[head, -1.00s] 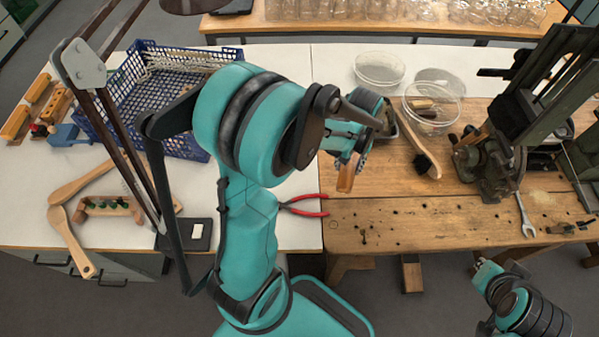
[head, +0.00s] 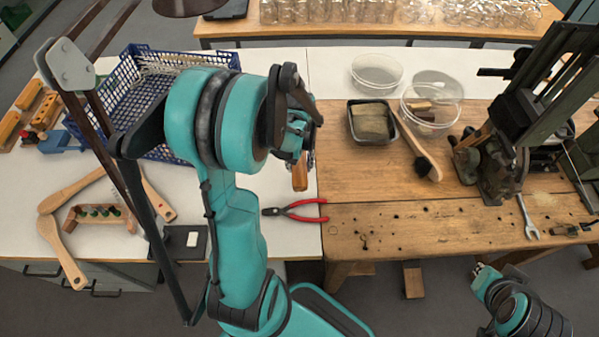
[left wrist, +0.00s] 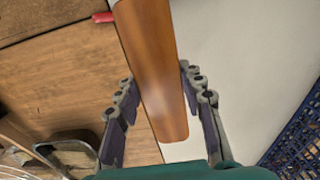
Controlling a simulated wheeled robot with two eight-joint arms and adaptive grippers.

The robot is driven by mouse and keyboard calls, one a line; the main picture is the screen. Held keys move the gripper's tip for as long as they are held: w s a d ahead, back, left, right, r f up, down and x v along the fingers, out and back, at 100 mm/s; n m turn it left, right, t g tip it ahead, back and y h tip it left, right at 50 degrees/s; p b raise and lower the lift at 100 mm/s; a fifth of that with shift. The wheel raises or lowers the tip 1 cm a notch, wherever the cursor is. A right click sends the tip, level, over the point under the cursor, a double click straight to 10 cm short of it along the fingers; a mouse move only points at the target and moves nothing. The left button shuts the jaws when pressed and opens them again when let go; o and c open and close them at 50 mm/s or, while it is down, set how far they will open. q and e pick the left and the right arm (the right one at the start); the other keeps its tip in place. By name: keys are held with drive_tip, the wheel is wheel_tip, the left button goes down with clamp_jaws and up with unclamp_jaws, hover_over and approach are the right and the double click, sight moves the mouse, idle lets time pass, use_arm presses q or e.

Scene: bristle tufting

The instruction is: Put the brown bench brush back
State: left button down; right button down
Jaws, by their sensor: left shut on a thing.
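My left gripper (head: 301,155) is shut on the brown bench brush (head: 299,178), above the seam between the white table and the wooden bench. In the left wrist view the smooth brown wood of the brush (left wrist: 155,70) runs between the two fingers (left wrist: 160,115). Its bristles are not clear in either view. My right gripper (head: 481,270) is empty in front of the bench at the lower right, and its opening is too small to judge.
Red pliers (head: 295,210) lie below the held brush. A blue basket (head: 120,93) and a wooden rack with green pegs (head: 72,216) stand left. A dark press (head: 505,130) stands right.

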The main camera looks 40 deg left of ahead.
use_arm(q)
wheel_tip(320, 180, down, 4)
drive_tip(key=shift+b, duration=0.85)
drive_tip(key=shift+f+b, duration=0.45)
drive_tip(key=c, duration=1)
unclamp_jaws()
drive_tip(key=shift+r, duration=0.1)
drive_tip(key=shift+o, duration=0.2)
drive_tip(key=shift+r, duration=0.1)
